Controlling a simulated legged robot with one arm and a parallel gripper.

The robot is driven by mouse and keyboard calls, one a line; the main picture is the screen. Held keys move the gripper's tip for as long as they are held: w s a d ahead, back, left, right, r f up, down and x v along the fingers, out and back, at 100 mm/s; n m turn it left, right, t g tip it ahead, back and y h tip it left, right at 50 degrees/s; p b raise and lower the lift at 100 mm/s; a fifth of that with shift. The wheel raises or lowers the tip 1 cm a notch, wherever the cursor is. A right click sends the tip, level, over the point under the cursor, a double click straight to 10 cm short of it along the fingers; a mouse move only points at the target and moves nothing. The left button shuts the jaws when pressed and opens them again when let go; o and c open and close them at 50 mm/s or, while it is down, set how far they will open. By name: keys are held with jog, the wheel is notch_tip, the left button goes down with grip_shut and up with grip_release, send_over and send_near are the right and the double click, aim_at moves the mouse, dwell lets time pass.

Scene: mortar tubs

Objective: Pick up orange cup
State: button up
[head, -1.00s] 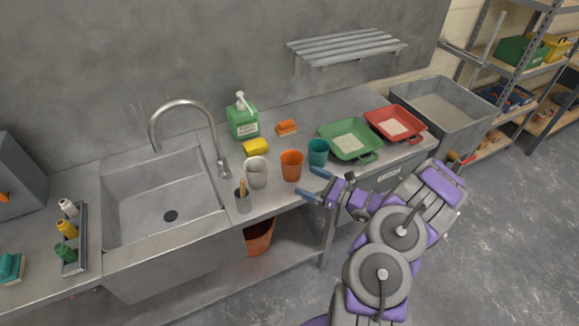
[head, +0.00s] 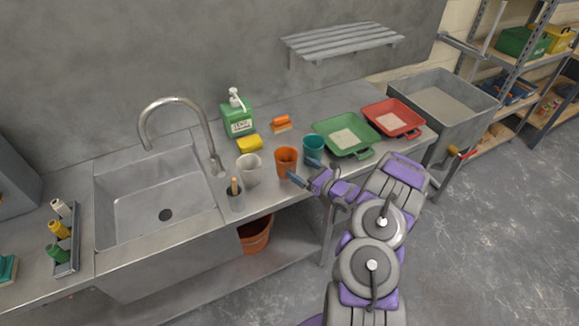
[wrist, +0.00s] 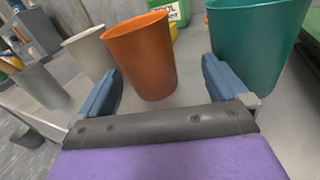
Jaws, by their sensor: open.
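The orange cup (head: 286,161) stands upright on the metal counter (head: 275,198), between a white cup (head: 249,169) on its left and a teal cup (head: 314,147) on its right. My gripper (head: 300,171) is open and empty at the counter's front edge, just in front of the orange cup. In the wrist view the orange cup (wrist: 141,55) stands ahead between the two blue fingers, its base near the level of the fingertips. The teal cup (wrist: 255,45) is close beyond the right finger. The white cup (wrist: 90,52) is beyond the left finger.
A grey holder (head: 235,197) with a wooden handle stands left of the white cup. Green (head: 347,137) and red (head: 394,118) trays lie to the right; a sink is left.

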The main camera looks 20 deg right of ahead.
aim_at(279, 159)
jog(key=w+a, duration=0.2)
jog(key=w+a+b, duration=0.1)
jog(key=w+a, duration=0.1)
jog(key=shift+w+a+f, duration=0.1)
jog(key=shift+a, duration=0.3)
jog(key=shift+w+d, duration=0.15)
jog(key=shift+w, duration=0.2)
jog(key=shift+w+d, duration=0.1)
jog(key=shift+d, duration=0.3)
jog(key=shift+a, duration=0.65)
jog(key=c, duration=0.5)
jog(key=shift+d, duration=0.15)
jog(key=c, duration=0.3)
jog(key=shift+d, duration=0.4)
jog(key=shift+c, duration=0.5)
jog(key=shift+a, duration=0.1)
